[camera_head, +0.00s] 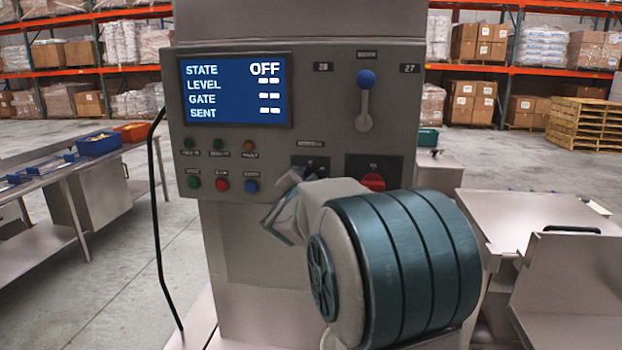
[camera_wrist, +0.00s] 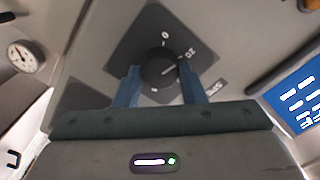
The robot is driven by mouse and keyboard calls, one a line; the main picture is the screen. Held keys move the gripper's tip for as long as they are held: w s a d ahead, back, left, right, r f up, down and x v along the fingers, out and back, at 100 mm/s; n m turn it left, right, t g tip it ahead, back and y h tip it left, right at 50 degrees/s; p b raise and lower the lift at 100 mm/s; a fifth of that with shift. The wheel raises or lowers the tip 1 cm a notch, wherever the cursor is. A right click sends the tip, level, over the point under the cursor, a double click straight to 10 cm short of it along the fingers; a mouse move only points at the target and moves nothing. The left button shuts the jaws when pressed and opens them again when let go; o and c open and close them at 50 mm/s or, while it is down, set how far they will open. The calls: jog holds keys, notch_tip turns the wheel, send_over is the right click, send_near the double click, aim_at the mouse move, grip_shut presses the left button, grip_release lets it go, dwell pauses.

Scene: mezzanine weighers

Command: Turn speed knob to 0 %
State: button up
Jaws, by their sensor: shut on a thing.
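The speed knob (camera_wrist: 160,68) is a round black dial on a dark square plate (camera_wrist: 130,55), seen in the wrist view. Marks resembling 0 and 20 stand around it. A short pale line shows near its right side, but I cannot tell exactly which mark it meets. My gripper's two blue fingers (camera_wrist: 160,84) stand on either side of the knob and are shut on it. In the head view, my gripper (camera_head: 287,210) is at the panel (camera_head: 345,140), and my wrist hides the knob. The screen (camera_head: 235,90) reads STATE OFF, with dashes for LEVEL, GATE and SENT.
Right of the knob is a red rotary switch (camera_head: 373,181), close to my wrist. Above is a blue-tipped lever (camera_head: 366,79). Several small buttons (camera_head: 222,185) sit under the screen. A black cable (camera_head: 160,230) hangs left. Steel tables (camera_head: 530,215) stand on the right.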

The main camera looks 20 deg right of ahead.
jog(key=shift+f+n+p, duration=0.15)
jog(key=shift+n+p, duration=0.7)
jog(key=shift+n, duration=1.45)
jog(key=shift+f+n+p, duration=0.15)
jog(key=shift+n+p, duration=0.65)
jog(key=shift+n, duration=1.5)
jog(key=o, duration=1)
jog(key=shift+s, duration=0.1)
jog(key=shift+r, duration=0.15)
jog(key=shift+a, duration=0.15)
